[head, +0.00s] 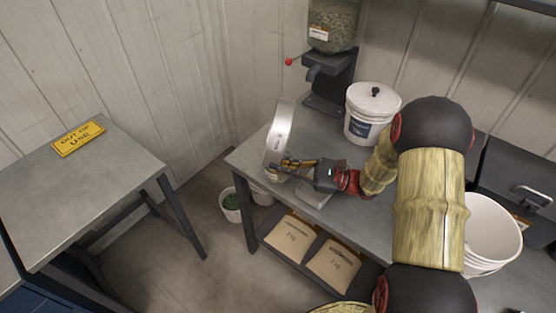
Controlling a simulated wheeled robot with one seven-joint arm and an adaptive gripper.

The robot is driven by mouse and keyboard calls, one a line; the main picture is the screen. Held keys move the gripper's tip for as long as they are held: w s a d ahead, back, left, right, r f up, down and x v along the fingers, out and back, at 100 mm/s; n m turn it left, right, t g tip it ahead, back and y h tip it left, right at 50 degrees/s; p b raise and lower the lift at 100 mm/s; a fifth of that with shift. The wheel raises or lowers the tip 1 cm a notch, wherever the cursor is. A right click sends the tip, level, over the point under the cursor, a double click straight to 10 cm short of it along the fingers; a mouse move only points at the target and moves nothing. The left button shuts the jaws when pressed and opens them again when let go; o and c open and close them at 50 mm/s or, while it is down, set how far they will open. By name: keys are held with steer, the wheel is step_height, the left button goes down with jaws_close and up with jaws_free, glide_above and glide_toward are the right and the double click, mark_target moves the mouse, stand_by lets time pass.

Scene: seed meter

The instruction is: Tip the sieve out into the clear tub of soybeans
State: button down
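The sieve (281,130) is a shiny metal piece with a pale side wall. It is tipped nearly on edge above the left end of the grey bench. My gripper (284,166) reaches in from the right, with its fingers at the sieve's lower end. They look closed on it, and the sieve is held up there, though the exact grip is small and partly hidden. A small tub with beige contents (275,176), seemingly the clear tub of soybeans, sits just below the fingers and is partly covered. I cannot tell whether anything is falling from the sieve.
A white lidded bucket (366,130) and a seed dispenser (333,72) stand behind. A flat grey object (313,194) lies below my gripper. An open white bucket (491,238) is at right. Paper sacks (286,243) fill the lower shelf. The left table (75,195) holds only a yellow sign (78,138).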

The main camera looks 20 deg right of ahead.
mark_target(267, 159)
steer(key=shift+s+d+y, duration=0.1)
steer(key=shift+d+y, duration=0.1)
steer(key=shift+y, duration=0.1)
stand_by(0.9)
steer(key=shift+a+r, duration=0.2)
steer(key=r+h+p, duration=0.1)
steer(key=p, duration=0.1)
steer(key=a+r+h+p, duration=0.1)
steer(key=h+p, duration=0.1)
steer(key=shift+w+a+r+g, duration=0.15)
steer(key=shift+w+a+g, duration=0.15)
steer(key=shift+w, duration=0.1)
steer(key=shift+w+a+h+p, duration=0.15)
steer(key=shift+a+h+p, duration=0.15)
steer(key=shift+h+p, duration=0.25)
steer(key=shift+w+f+g, duration=0.1)
steer(key=shift+f+g, duration=0.2)
steer(key=shift+f, duration=0.2)
steer(key=shift+a, duration=0.1)
